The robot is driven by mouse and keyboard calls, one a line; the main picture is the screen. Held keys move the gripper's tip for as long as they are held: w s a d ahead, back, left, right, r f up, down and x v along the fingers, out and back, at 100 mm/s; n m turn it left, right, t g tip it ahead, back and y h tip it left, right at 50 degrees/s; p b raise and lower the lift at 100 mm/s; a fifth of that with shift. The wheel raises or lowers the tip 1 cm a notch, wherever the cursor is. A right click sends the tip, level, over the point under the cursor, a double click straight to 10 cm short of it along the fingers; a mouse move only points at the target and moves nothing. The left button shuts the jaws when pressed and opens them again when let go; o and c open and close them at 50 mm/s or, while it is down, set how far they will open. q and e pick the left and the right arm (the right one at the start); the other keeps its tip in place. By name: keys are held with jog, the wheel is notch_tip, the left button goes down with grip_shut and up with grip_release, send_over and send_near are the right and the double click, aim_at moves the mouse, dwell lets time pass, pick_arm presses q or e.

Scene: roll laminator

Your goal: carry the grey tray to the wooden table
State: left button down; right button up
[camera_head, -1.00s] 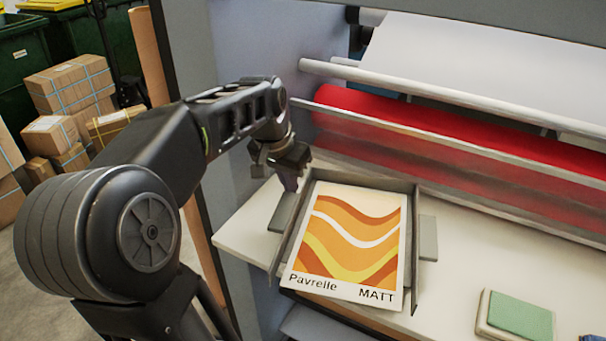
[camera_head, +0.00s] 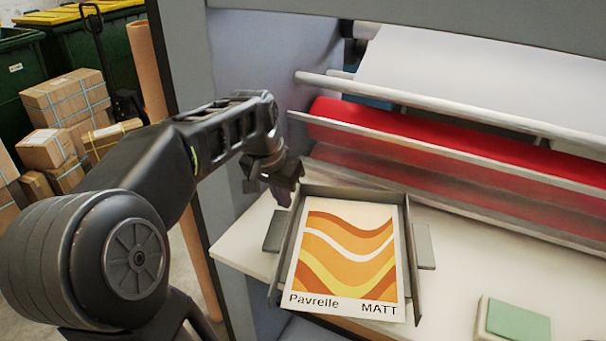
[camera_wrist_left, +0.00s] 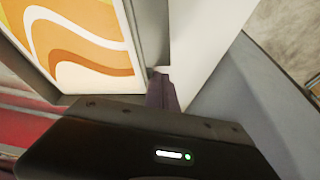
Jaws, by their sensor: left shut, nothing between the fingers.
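The grey tray (camera_head: 413,290) lies on the white shelf in front of the laminator. It has a flat grey tab on its left side (camera_head: 273,232) and one on its right (camera_head: 425,246). A printed orange sheet marked Pavrelle MATT (camera_head: 345,262) lies in it. My left gripper (camera_head: 284,197) is shut and empty at the tray's far left corner, by the left tab. In the left wrist view its closed fingers (camera_wrist_left: 162,93) are beside the tray's side wall (camera_wrist_left: 152,30); I cannot tell whether they touch it. My right gripper is not in view. No wooden table shows.
The laminator's red roller (camera_head: 440,145) and metal bars stand just behind the tray. A green pad (camera_head: 517,322) lies on the white shelf (camera_head: 455,285) to the right. Cardboard boxes (camera_head: 65,100) and green bins (camera_head: 22,65) stand far left, beyond the machine's side panel.

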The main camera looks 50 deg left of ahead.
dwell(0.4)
pick_arm(q)
jog(key=shift+b+v, duration=0.35)
jog(key=shift+v, duration=3.5)
